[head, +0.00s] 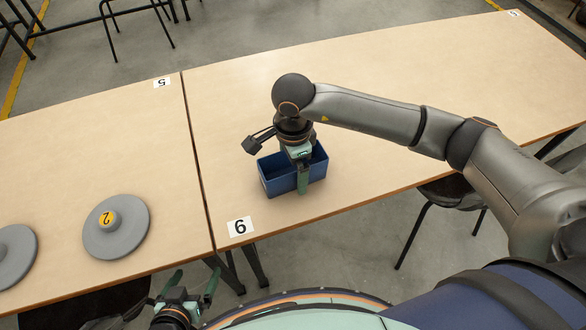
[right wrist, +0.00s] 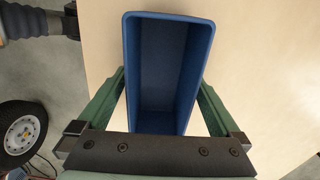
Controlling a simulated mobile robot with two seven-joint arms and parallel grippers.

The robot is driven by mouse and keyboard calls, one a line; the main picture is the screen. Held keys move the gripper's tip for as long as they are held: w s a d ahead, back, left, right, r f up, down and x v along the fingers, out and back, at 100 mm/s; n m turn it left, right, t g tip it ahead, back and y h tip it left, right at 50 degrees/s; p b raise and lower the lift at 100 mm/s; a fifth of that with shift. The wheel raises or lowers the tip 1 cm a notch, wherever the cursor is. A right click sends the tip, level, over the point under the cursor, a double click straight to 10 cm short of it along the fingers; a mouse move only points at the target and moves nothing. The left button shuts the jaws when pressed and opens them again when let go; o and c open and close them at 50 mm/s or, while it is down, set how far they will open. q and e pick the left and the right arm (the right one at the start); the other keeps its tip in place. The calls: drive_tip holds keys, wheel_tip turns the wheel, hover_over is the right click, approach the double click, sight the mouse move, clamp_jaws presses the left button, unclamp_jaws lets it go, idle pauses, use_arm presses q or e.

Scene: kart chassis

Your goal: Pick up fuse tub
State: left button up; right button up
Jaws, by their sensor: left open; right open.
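The fuse tub (head: 318,171) is a blue, open-topped rectangular box standing upright on the table near the label 6. It looks empty in the right wrist view (right wrist: 165,70). My right gripper (head: 301,178) is over the tub in the head view. In the right wrist view its green fingers (right wrist: 160,100) are open, one on each side of the tub's near end. I cannot tell whether they touch the walls. My left gripper (head: 190,283) is open and empty, low at the bottom of the head view, off the table's front edge.
A grey disc (head: 128,243) with a yellow label 2 lies on the left table (head: 90,160), with another grey disc (head: 12,262) at the left edge. The right table (head: 400,75) is clear around the tub. A chair (head: 450,195) stands at its front edge. A wheel (right wrist: 20,133) shows in the right wrist view.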

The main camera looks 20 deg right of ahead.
drive_tip(key=shift+f, duration=0.2)
drive_tip(key=c, duration=1.4)
drive_tip(key=shift+r, duration=0.1)
